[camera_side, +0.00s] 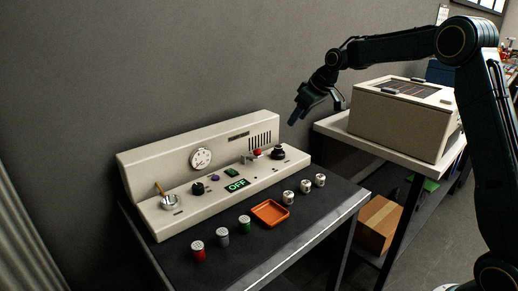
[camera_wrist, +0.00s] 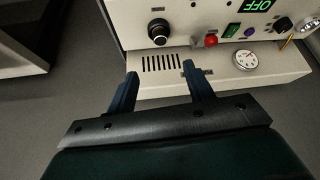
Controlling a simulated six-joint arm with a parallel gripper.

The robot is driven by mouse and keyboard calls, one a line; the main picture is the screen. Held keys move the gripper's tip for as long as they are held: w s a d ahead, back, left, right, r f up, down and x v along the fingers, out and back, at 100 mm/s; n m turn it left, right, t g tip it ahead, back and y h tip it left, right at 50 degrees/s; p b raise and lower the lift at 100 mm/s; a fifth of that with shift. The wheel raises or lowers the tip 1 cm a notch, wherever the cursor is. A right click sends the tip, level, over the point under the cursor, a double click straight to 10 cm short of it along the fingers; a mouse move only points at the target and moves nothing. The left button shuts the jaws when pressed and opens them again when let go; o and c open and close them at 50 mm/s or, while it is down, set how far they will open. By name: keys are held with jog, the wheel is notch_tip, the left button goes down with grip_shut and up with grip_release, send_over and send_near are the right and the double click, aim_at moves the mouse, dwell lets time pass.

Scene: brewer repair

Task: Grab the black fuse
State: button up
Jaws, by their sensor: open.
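No loose part is plainly a black fuse. Two black round pieces sit on the cream brewer panel (camera_side: 165,215): one at its right end (camera_side: 278,152), the other left of centre (camera_side: 198,188). I cannot tell whether either is a fuse. The wrist view shows the right-end black piece (camera_wrist: 158,32) beyond my fingertips, and the other black piece (camera_wrist: 282,24) at upper right. My gripper (camera_side: 296,119) is open and empty, above and behind the panel's right end. Its two fingers (camera_wrist: 162,82) are apart, with nothing between them.
Red (camera_side: 197,251), grey (camera_side: 222,237) and green (camera_side: 244,223) capped cylinders stand on the dark table. An orange tray (camera_side: 256,220) and several white cylinders (camera_side: 305,185) are to their right. A cream box (camera_side: 400,125) stands on the side table. The grey wall rises behind.

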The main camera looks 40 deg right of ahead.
send_over(279, 147)
jog(key=s, duration=0.3)
jog(key=shift+w+d+f, duration=0.1)
jog(key=shift+d+f, duration=0.1)
jog(key=shift+f, duration=1.65)
jog(key=shift+w+d+f, duration=0.1)
jog(key=shift+d+f, duration=0.1)
jog(key=shift+f, duration=1.6)
jog(key=shift+x, duration=2.6)
jog(key=shift+s+f, duration=0.1)
jog(key=shift+s, duration=0.05)
jog(key=c, duration=1.1)
notch_tip(279, 147, up, 20)
jog(key=shift+r, duration=0.1)
